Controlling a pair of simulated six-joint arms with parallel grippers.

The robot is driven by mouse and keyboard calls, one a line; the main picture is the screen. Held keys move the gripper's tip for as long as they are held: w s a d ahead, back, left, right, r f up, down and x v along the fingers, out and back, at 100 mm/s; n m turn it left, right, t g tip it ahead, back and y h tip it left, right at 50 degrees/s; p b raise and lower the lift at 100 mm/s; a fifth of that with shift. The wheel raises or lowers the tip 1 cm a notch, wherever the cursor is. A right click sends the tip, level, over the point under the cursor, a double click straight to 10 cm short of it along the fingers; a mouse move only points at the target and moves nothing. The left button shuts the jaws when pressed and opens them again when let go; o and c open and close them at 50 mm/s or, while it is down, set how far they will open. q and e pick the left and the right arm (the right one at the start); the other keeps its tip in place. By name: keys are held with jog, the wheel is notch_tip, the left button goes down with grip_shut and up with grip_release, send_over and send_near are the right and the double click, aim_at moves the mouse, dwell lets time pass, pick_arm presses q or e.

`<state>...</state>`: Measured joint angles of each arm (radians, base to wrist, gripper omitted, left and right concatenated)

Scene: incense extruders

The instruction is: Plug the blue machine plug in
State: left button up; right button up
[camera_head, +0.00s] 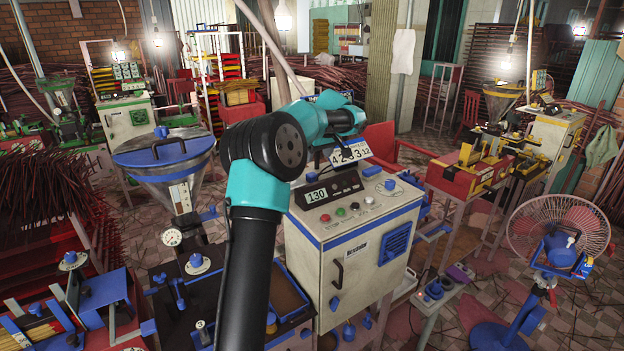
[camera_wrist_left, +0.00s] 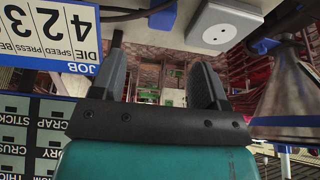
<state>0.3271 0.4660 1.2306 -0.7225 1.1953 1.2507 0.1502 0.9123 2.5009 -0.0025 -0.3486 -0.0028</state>
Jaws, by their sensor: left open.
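The blue machine (camera_head: 352,262) is a white cabinet with blue trim in the middle of the head view. My left arm reaches across in front of it. My right gripper is not in view.
A number sign (camera_head: 350,152) stands behind the machine's panel and looms close in the wrist view (camera_wrist_left: 50,35). A hopper (camera_head: 165,160) stands at left. A power strip (camera_head: 437,291) with blue and purple parts and a fan (camera_head: 558,235) are at right.

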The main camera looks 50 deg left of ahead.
aim_at(312, 174)
pick_arm(q)
jog(key=shift+x, duration=2.1)
jog(key=shift+d+x, duration=0.1)
jog(key=shift+x, duration=1.25)
jog(key=shift+d+x, duration=0.15)
jog(key=shift+x, duration=1.15)
jog(key=shift+s, duration=0.1)
jog(key=c, duration=1)
notch_tip(312, 174, up, 10)
jog(key=shift+c, duration=0.2)
